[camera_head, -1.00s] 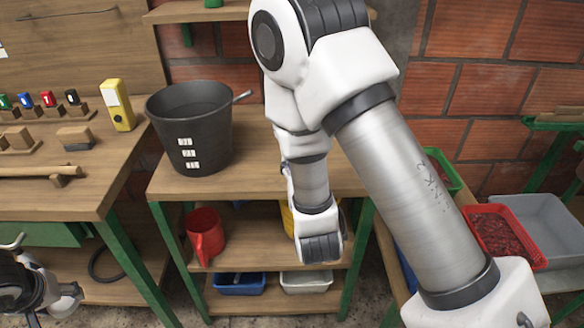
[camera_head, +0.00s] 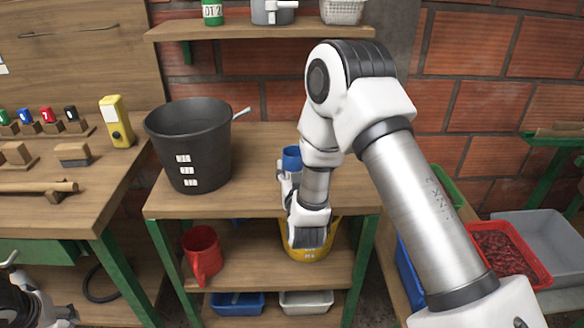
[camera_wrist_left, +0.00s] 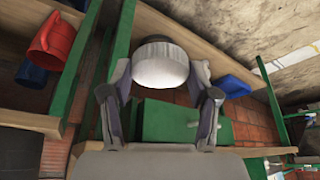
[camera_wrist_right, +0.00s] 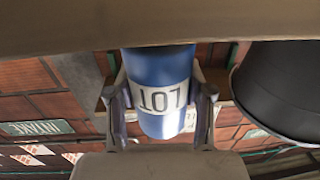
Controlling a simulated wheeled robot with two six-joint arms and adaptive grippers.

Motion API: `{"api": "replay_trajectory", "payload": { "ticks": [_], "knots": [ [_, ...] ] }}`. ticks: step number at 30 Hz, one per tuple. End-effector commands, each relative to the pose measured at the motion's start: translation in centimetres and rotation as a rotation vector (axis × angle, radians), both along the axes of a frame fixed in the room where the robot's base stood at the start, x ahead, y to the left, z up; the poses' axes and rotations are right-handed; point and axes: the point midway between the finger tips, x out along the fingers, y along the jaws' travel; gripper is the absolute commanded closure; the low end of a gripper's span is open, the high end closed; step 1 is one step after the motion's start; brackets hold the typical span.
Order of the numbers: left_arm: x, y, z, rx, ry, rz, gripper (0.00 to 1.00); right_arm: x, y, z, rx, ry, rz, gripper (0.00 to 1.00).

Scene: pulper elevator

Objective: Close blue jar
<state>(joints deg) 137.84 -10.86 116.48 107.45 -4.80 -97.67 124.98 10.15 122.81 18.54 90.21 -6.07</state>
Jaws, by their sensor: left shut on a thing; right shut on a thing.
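The blue jar (camera_wrist_right: 160,66), with a white label, is held between the fingers of my right gripper (camera_wrist_right: 160,92) in the right wrist view. In the head view the jar (camera_head: 291,154) shows partly behind my right arm, over the middle table. My left gripper (camera_wrist_left: 160,82) is shut on a round white piece with a dark rim (camera_wrist_left: 160,62), which looks like a lid. My left arm shows only at the lower left corner of the head view, and the lid is not visible there. The jar's opening is not clearly visible.
A black bucket (camera_head: 190,150) stands on the table left of the jar. A red jug (camera_head: 202,250) and a yellow bucket (camera_head: 320,240) sit on the shelf below. An upper shelf (camera_head: 250,30) holds containers. A red crate (camera_head: 535,265) is at the right.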

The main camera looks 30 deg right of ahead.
Motion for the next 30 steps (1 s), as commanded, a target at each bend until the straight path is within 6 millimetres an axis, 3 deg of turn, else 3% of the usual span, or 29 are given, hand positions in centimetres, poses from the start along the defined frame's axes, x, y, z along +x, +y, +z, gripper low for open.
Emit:
{"api": "replay_trajectory", "payload": {
  "ticks": [8, 13, 24, 30],
  "knots": [
    [0.0, 0.0, 0.0, 0.0, 0.0, 0.0, 0.5, 0.2, -0.1, -0.1, 0.001, 0.0, 0.0, 1.0],
    [0.0, 0.0, 0.0, 0.0, 0.0, 0.0, 0.5, 1.5, -0.8, -0.9, 0.001, 0.0, -0.001, 1.0],
    [-0.3, 8.9, 2.3, -0.003, -0.003, 0.445, 0.5, 2.3, -1.2, -1.5, 0.0, 0.0, 0.0, 1.0],
    [-1.2, 12.7, 3.0, -0.002, -0.003, 0.646, 0.5, 2.7, -1.4, -1.8, 0.0, -0.002, 0.0, 1.0]
  ]
}}
